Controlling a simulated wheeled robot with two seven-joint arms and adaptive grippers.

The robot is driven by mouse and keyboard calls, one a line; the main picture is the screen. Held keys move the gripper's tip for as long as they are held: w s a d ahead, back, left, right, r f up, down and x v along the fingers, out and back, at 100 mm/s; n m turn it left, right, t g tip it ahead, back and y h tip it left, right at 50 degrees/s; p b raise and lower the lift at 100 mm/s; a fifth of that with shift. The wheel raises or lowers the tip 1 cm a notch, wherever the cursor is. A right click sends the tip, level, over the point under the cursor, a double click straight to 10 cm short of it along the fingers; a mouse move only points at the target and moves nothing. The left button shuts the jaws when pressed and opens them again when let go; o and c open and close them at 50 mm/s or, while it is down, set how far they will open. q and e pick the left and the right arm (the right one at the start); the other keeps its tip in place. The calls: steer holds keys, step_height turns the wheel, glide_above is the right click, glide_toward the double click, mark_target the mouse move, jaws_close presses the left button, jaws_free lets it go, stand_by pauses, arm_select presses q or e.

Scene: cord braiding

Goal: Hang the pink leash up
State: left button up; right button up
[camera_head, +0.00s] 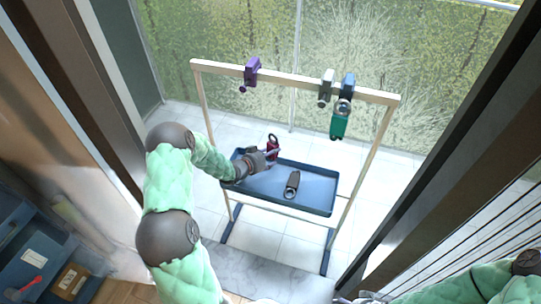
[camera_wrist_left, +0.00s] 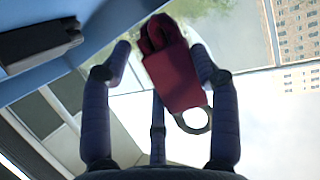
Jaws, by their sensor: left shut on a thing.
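The pink leash is a folded, dark pinkish-red bundle (camera_head: 273,145) with a ring at one end. In the left wrist view the bundle (camera_wrist_left: 178,75) sits between the two fingers, its metal ring (camera_wrist_left: 194,121) hanging free. My left gripper (camera_head: 266,154) is shut on it and holds it over the far left part of the blue tray (camera_head: 322,207). The wooden rail (camera_head: 290,81) runs above and beyond the gripper. The leash is apart from the rail. At the bottom edge, the end of my right arm (camera_head: 368,296) is cut off, so its fingers cannot be made out.
A purple item (camera_head: 251,72) hangs at the rail's left; a grey-white one (camera_head: 326,88), a blue one (camera_head: 348,84) and a green one (camera_head: 339,122) hang at the right. The rail between is bare. A dark rolled item (camera_head: 292,184) lies in the tray. Door frames flank the opening.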

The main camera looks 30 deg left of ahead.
arm_select(q)
steer(key=o, duration=1.3)
steer(key=shift+c, duration=0.2)
steer(key=r+p+v, duration=0.1)
steer(key=p+v, duration=0.4)
steer(key=v, duration=0.7)
